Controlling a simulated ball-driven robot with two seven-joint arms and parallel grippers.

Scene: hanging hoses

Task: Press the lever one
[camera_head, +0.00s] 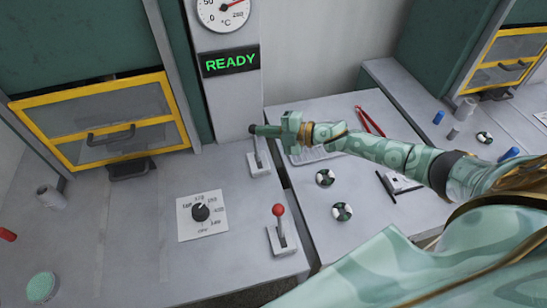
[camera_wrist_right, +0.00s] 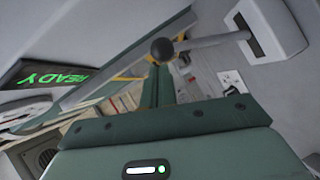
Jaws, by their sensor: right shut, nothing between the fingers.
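Two levers stand on the grey bench. The rear lever has a white base (camera_head: 259,167), a metal shaft and a black ball knob; the knob (camera_wrist_right: 162,50) also shows in the right wrist view. The front lever has a red ball knob (camera_head: 278,210) and stands upright on its white base (camera_head: 282,240). No label shows which is lever one. My right gripper (camera_head: 268,130) is shut and empty, its tips at the rear lever's black knob. In the wrist view the fingers (camera_wrist_right: 156,88) point at the knob; I cannot tell if they touch it. My left gripper is not in view.
A green READY display (camera_head: 231,61) is on the column behind, below a temperature gauge (camera_head: 223,12). A dial with a black knob (camera_head: 201,212) is left of the levers. Yellow-framed oven door (camera_head: 105,120) at left. Red tongs (camera_head: 370,122) lie right of my gripper.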

